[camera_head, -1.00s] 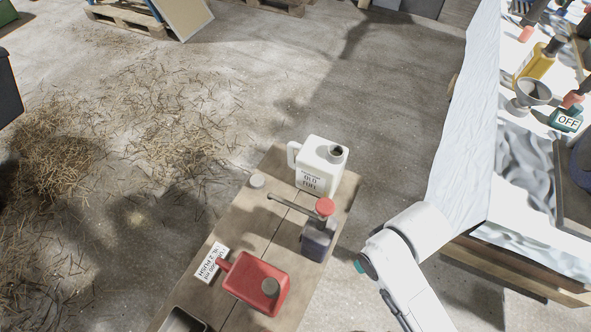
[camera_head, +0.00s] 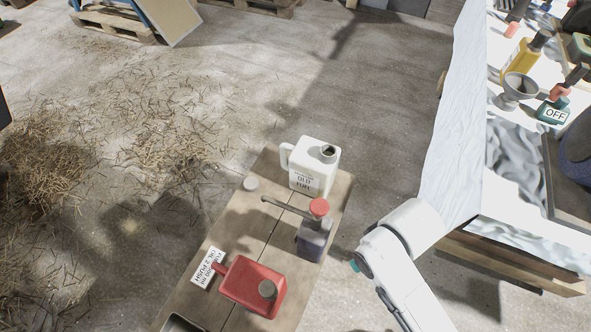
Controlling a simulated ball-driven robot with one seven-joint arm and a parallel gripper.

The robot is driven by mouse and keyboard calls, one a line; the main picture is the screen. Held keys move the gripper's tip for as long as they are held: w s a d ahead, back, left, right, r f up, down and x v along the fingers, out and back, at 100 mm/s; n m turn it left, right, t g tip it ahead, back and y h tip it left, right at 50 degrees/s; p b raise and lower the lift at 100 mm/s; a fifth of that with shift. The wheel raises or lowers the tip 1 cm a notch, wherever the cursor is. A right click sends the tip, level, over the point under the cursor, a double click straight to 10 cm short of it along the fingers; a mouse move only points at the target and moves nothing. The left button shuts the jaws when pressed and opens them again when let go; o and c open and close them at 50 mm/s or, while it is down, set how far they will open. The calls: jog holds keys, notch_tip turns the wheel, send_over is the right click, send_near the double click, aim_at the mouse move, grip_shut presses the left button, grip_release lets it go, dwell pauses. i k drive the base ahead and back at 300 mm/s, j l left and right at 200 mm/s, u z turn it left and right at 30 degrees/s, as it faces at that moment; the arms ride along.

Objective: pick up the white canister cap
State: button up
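The white canister cap (camera_head: 251,183) is a small pale disc lying on the wooden bench (camera_head: 232,232), near its far left edge. It lies to the left of the white canister (camera_head: 314,168) marked "OLD FUEL", apart from it. The canister stands upright, and its dark mouth is open. My white arm reaches in at the lower right, to the right of the bench. My gripper itself is not visible.
A pump bottle (camera_head: 313,232) with a red top stands before the canister, its spout pointing left towards the cap. A covered table (camera_head: 462,130) with bottles and a funnel (camera_head: 517,88) stands right. Straw litters the floor left.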

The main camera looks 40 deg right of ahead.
aim_at(250, 183)
jog(key=i+j+u, duration=0.2)
jog(key=u, duration=0.3)
jog(key=i+u, duration=0.45)
jog(key=i+z, duration=0.6)
jog(key=i, duration=0.2)
